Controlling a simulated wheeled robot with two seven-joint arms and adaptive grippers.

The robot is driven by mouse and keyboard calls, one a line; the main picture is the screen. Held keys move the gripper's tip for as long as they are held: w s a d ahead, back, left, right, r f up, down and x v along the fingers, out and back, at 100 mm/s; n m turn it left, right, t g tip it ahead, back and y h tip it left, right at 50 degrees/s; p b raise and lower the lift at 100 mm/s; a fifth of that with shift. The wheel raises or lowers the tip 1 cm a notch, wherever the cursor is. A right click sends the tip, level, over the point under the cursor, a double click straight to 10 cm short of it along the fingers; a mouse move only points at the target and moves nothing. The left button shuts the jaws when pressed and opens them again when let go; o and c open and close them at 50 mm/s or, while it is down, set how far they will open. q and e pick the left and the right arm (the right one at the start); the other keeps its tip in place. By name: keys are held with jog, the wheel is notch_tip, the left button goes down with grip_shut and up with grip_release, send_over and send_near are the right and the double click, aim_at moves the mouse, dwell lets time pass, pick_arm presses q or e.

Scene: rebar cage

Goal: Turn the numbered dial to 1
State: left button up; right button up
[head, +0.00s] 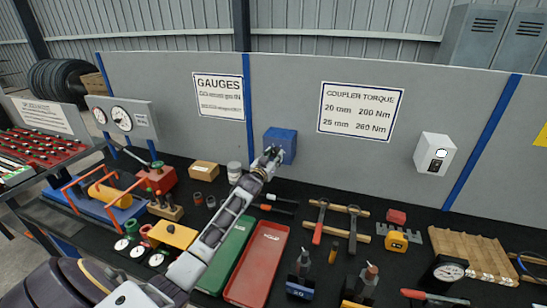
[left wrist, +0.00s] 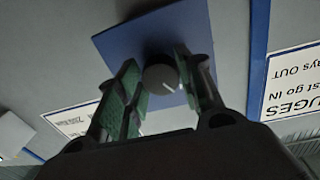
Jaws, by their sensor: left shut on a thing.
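The blue box (head: 285,137) is fixed on the grey back panel, between the two signs. My left gripper (head: 271,153) reaches up to its front face and hides the dial in the head view. In the left wrist view, which is upside down, the dark round dial (left wrist: 161,74) stands on the blue plate (left wrist: 122,44). A short white pointer line on it slants toward the lower right of that picture. My left gripper's two fingers (left wrist: 155,80) are on either side of the dial, shut on it. No numbers are readable. My right gripper is not in view.
The black bench below holds a green tray (head: 226,255), a red tray (head: 258,264), hammers (head: 353,230) and a wooden ribbed block (head: 470,252). A white switch box (head: 435,154) is on the panel at right. Gauges (head: 122,118) stand at left.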

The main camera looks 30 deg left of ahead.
pick_arm(q)
jog(key=shift+n, duration=0.4)
jog(key=n+p, duration=0.1)
jog(key=n, duration=0.4)
jog(key=shift+d, duration=0.1)
jog(key=n+p, duration=0.1)
jog(key=n, duration=0.5)
jog(key=shift+y, duration=0.3)
jog(key=shift+n, duration=0.3)
jog(key=o, duration=1)
jog(key=shift+s+d, duration=0.1)
jog(key=shift+s, duration=0.05)
jog(key=shift+v, duration=5.8)
